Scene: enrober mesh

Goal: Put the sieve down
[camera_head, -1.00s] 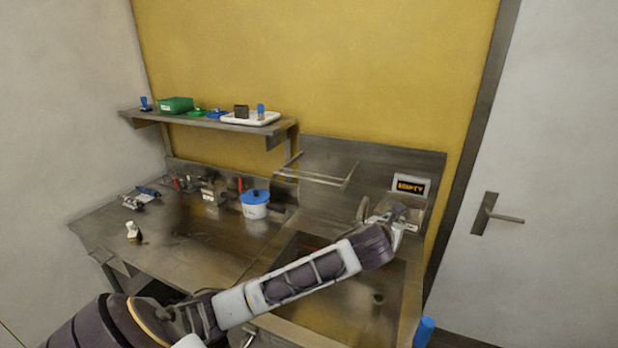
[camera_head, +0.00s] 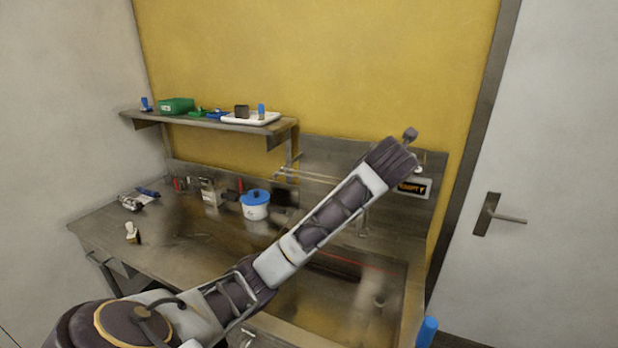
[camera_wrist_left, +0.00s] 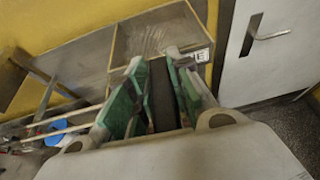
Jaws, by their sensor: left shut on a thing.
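My left gripper (camera_wrist_left: 155,62) shows in the left wrist view with green pads shut on a dark bar (camera_wrist_left: 163,95), which looks like the sieve's handle. Just past the fingertips is a rectangular pale-rimmed frame with a see-through middle, apparently the sieve (camera_wrist_left: 115,50). In the head view my left arm reaches up and right in front of the back panel; its wrist hides the fingers and the sieve. A rack with two rods (camera_head: 300,173) sticks out from the back panel, left of my wrist; its rods show at lower left in the wrist view (camera_wrist_left: 62,133). My right gripper is out of view.
A display (camera_head: 414,187) is just below my wrist. A blue-lidded white pot (camera_head: 255,206) and small tools stand on the steel counter (camera_head: 160,240). A shelf (camera_head: 200,122) holds a green box (camera_head: 176,105) and a white tray (camera_head: 250,119). A door is at right.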

